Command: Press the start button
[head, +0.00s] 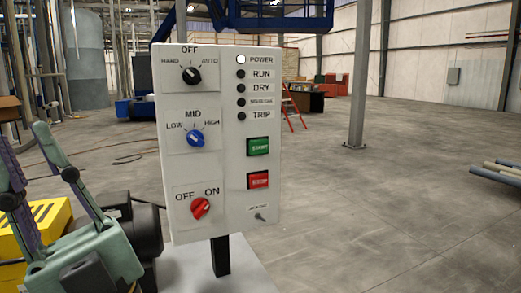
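The white control panel (222,105) stands upright on a dark post in the middle of the head view. The start button (258,146) is a green rectangle on the panel's right half. The red stop button (258,180) is directly below it. My gripper (24,138) is at the left edge of the view, fingers pointing up, left of the panel and apart from it. Its two fingers are spread, with nothing seen between them. Nothing covers the start button.
The power lamp (241,59) is white; the lamps below are dark. A yellow block (52,220) is behind my gripper.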

